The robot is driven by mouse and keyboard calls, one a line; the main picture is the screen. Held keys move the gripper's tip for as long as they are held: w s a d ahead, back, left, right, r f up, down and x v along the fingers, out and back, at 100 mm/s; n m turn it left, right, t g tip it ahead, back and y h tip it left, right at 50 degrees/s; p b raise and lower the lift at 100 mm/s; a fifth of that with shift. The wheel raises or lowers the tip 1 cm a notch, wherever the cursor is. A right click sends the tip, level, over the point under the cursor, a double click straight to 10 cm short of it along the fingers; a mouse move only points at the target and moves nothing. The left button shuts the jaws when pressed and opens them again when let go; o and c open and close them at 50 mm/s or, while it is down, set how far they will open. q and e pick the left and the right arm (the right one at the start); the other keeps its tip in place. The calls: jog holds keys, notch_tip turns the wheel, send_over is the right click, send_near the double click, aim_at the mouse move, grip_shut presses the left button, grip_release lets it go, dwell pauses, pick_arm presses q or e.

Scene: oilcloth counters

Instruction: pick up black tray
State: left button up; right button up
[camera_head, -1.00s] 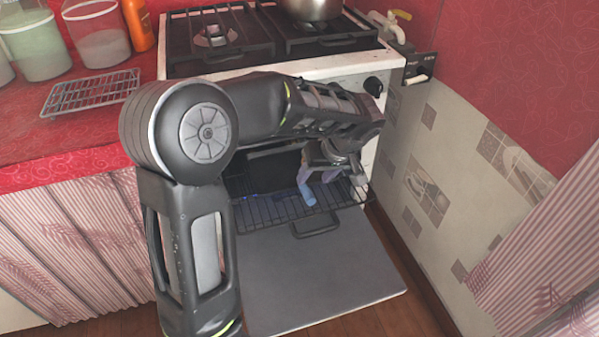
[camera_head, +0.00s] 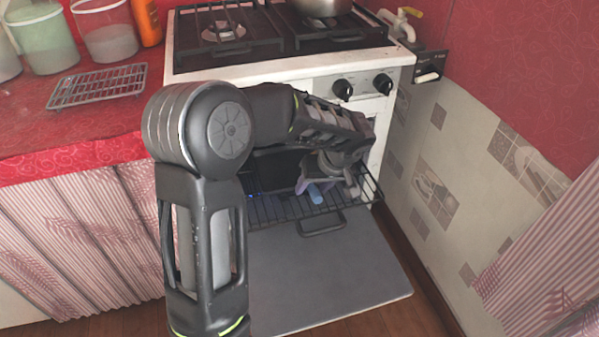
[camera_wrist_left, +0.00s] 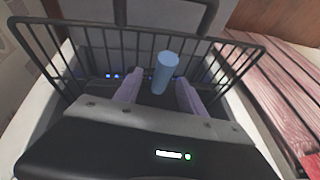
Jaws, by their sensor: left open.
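A black wire tray (camera_head: 284,206) with a front handle (camera_head: 321,223) sticks out of the oven above its lowered door. It also shows in the left wrist view as a barred frame (camera_wrist_left: 105,44). My left gripper (camera_head: 322,191) is over the right part of the tray, with its purple fingers spread and empty. In the left wrist view the fingers (camera_wrist_left: 159,92) point towards the tray's handle side. A blue cylinder (camera_wrist_left: 165,73) shows between the fingers; I cannot tell what it rests on. My arm hides part of the tray. My right gripper is not in view.
The open oven door (camera_head: 330,285) lies flat below the tray. The white stove (camera_head: 190,63) stands behind, with a pot (camera_head: 320,6) on top. A tiled wall (camera_head: 450,180) is close on the right. A red counter (camera_head: 60,150) with a rack (camera_head: 98,86) is left.

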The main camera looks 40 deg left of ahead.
pick_arm(q)
jog(key=shift+a+f, duration=0.3)
jog(key=shift+f, duration=0.3)
jog(key=shift+c, duration=0.3)
grip_shut()
jog(key=shift+w, duration=0.1)
dwell(0.9)
